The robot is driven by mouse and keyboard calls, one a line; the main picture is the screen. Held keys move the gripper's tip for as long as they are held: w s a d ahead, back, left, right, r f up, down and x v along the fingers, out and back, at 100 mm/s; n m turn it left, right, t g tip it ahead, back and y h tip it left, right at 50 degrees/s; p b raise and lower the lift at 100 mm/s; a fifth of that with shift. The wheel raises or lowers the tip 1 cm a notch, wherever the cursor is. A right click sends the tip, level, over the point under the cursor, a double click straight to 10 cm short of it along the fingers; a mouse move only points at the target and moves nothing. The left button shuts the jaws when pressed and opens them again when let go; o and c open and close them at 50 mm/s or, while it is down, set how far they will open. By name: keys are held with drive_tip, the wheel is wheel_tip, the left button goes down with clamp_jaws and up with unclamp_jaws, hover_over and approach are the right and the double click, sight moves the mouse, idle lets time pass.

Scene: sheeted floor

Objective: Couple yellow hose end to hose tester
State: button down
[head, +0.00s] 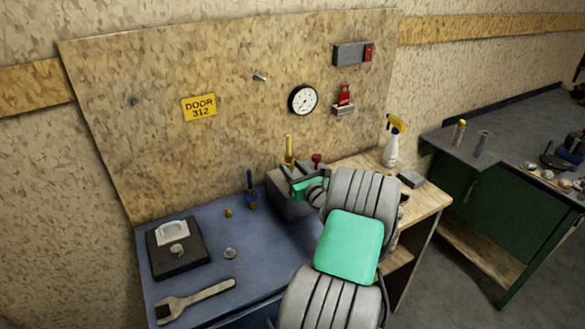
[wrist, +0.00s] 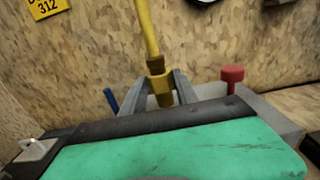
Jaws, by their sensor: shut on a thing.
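The yellow hose end (wrist: 160,90) is upright between the two grey fingers of my gripper (wrist: 161,95), which are shut on it. Its thinner yellow hose runs up out of the wrist view; it also shows in the head view (head: 289,146). The grey box with a red knob, which looks like the hose tester (head: 284,207), stands on the blue bench top, with my gripper (head: 292,172) over it. The red knob (wrist: 232,76) is right of the fingers in the wrist view. My gripper hides the hose's lower tip, so I cannot tell whether it touches the tester.
A blue upright piece (head: 251,190) stands left of the tester. A wrench (head: 195,300), a black scale-like plate (head: 190,262) and small fittings lie on the blue bench (head: 265,262). A spray bottle (head: 391,145) stands at the right. A gauge (head: 303,99) hangs on the board behind.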

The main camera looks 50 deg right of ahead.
drive_tip(key=shift+f+b, duration=0.35)
drive_tip(key=shift+f, duration=0.3)
drive_tip(key=c, duration=0.9)
unclamp_jaws()
drive_tip(key=shift+o, duration=0.2)
drive_tip(key=shift+s, duration=0.1)
drive_tip(key=shift+s+a+f, duration=0.1)
drive_tip(key=shift+s+f, duration=0.05)
drive_tip(key=shift+s, duration=0.25)
drive_tip(key=b+v, duration=0.2)
drive_tip(key=v, duration=0.5)
drive_tip(key=shift+w, duration=0.1)
